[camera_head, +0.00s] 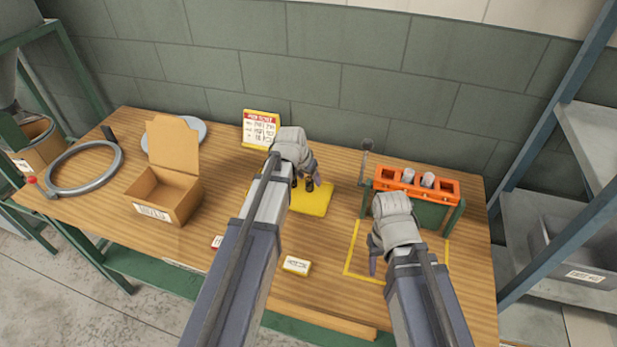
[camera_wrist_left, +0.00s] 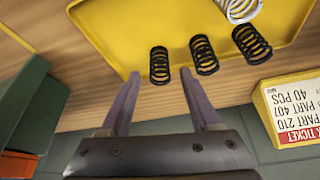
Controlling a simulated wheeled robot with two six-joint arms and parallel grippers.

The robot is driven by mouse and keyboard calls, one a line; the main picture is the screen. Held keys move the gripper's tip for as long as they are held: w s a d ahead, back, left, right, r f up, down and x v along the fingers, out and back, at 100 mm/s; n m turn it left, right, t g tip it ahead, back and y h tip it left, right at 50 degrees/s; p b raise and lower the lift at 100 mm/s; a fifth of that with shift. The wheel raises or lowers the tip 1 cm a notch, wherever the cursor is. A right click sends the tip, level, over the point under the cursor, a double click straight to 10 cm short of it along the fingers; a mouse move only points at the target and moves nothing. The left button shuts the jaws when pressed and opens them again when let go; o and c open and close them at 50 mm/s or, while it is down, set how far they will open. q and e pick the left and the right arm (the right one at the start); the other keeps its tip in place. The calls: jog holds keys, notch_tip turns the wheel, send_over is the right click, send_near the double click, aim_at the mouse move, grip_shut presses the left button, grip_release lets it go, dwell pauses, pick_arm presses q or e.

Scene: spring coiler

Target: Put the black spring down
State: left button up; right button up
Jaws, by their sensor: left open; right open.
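The yellow tray (camera_head: 314,204) lies near the middle of the table; it also shows in the left wrist view (camera_wrist_left: 115,28). Three black springs stand in a row along its edge there: the nearest black spring (camera_wrist_left: 159,65), a middle one (camera_wrist_left: 203,54) and a third (camera_wrist_left: 252,43). A white spring (camera_wrist_left: 238,8) is beyond them. My left gripper (camera_wrist_left: 159,74) is open, with the nearest black spring between its fingertips, apart from both. In the head view my left gripper (camera_head: 308,172) hides part of the tray. My right gripper (camera_head: 374,262) is open and empty over the yellow-taped square.
An orange rack (camera_head: 447,187) with grey cylinders stands on a green machine at right. An open cardboard box (camera_head: 180,199), a grey ring (camera_head: 85,188) and a plate are at left. A job ticket (camera_head: 260,130) stands behind the tray. Small labels lie in front.

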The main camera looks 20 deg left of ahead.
pick_arm(q)
jog(key=p+v, duration=1.1)
jog(key=v, duration=0.1)
jog(key=s+d+g+y, duration=0.1)
jog(key=s+d+g, duration=0.1)
jog(key=s+d, duration=0.5)
jog(key=s+d+f+g+y, duration=0.1)
jog(key=s+d+g, duration=0.1)
jog(key=s+d, duration=0.5)
jog(key=s, duration=0.5)
jog(key=shift+d+f+m+g+y, duration=0.3)
jog(key=shift+f+m+g, duration=0.05)
jog(key=shift+m+g, duration=0.05)
jog(key=shift+w+b, duration=0.1)
jog(key=shift+b, duration=0.2)
notch_tip(320, 180, down, 2)
jog(key=shift+f+b, duration=0.1)
jog(key=shift+b, duration=0.9)
